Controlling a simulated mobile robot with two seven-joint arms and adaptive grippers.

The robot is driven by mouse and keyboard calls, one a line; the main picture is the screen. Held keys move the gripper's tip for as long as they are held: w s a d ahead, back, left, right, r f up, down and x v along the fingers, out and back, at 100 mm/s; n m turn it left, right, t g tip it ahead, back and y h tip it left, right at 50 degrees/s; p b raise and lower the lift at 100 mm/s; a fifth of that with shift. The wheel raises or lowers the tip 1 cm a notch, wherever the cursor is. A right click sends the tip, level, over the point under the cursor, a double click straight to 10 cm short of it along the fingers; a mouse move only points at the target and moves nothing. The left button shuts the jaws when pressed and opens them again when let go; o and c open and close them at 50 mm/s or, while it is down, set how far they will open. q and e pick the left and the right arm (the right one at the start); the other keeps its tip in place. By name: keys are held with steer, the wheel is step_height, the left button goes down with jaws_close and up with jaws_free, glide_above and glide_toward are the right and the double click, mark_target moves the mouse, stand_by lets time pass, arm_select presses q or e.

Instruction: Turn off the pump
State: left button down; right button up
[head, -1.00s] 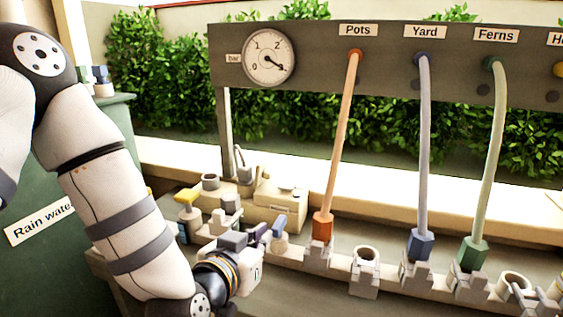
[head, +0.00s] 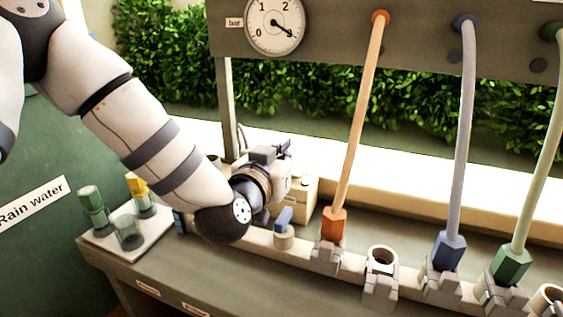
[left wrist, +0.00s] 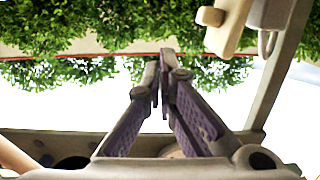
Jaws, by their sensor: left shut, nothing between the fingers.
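The pump appears to be the beige box (head: 306,190) on the bench below the gauge; my left gripper and wrist hide most of it. My left gripper (head: 284,150) is at the pump's upper left in the head view, its fingers pointing away from me. In the left wrist view its dark purple fingers (left wrist: 160,75) are together and empty. A beige part with a knob (left wrist: 228,28) shows at upper right there, apart from the fingers; I cannot tell if it is the pump. The pump's switch is not clear. The right gripper is not in view.
A gauge (head: 275,24) has its needle pointing lower right. Orange (head: 357,130), blue (head: 463,130) and green hoses (head: 540,140) run down to a manifold. A blue-handled valve (head: 284,228) stands close below my wrist. A tray (head: 122,248) holds several small items at left.

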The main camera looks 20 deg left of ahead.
mark_target(295, 171)
arm_select(q)
steer(key=w, duration=0.2)
steer(key=w+f, duration=0.1)
steer(key=w, duration=0.1)
steer(key=shift+b, duration=0.3)
steer(key=shift+s+f, duration=0.2)
steer(key=shift+f, duration=0.35)
steer(key=shift+s+f, duration=0.2)
steer(key=shift+f, duration=0.3)
steer(key=shift+s+f, duration=0.35)
steer(key=shift+f, duration=0.15)
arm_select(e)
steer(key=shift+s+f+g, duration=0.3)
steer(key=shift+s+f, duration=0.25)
